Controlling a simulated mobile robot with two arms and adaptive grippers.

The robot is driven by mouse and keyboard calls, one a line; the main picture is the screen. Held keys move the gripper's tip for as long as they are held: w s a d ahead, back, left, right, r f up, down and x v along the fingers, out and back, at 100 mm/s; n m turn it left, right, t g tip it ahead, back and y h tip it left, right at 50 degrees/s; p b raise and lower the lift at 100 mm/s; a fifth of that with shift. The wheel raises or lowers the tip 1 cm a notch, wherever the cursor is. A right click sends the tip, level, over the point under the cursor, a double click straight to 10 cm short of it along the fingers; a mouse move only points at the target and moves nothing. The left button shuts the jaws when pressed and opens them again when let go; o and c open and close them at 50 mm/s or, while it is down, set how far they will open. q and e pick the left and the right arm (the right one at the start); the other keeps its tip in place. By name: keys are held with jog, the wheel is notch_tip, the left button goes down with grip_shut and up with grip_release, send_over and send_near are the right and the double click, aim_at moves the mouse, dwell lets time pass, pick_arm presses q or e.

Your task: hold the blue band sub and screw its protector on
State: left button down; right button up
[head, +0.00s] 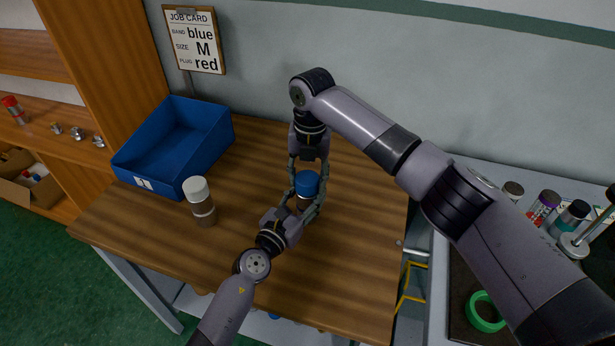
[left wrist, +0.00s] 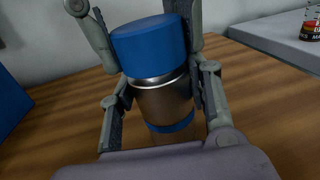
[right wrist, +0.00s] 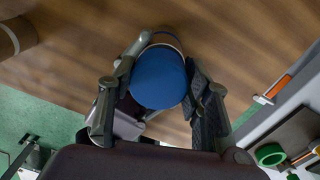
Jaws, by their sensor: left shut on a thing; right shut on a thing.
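The blue band sub (head: 302,204) stands upright above or on the wooden table; whether it touches is unclear. Its brown metal body (left wrist: 165,102) shows a blue band near the bottom and a silver rim on top. My left gripper (head: 306,207) is shut around the body from the front. The blue protector (head: 307,183) sits over the sub's top; how far it is threaded is not visible. My right gripper (head: 308,172) comes from above and is shut on the protector, which also shows in the right wrist view (right wrist: 158,78) between its fingers.
A white-capped sub (head: 201,203) stands left on the table (head: 350,265). A blue bin (head: 175,188) is behind it, below a job card (head: 195,40) reading blue, M, red. At right, several containers (head: 542,207) and a green ring (head: 484,312) are on another bench.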

jog(key=shift+d+f, duration=0.25)
jog(key=shift+f, duration=0.5)
dwell(0.9)
jog(key=o, duration=0.9)
jog(key=shift+c, duration=0.2)
jog(key=shift+a, duration=0.15)
jog(key=shift+a+r, duration=0.2)
jog(key=shift+a, duration=0.1)
jog(key=shift+o, duration=1.2)
jog(key=shift+r, duration=0.15)
notch_tip(320, 180, up, 8)
jog(key=shift+s+r+n, duration=0.15)
jog(key=shift+r+n, duration=0.1)
jog(key=shift+n, duration=0.85)
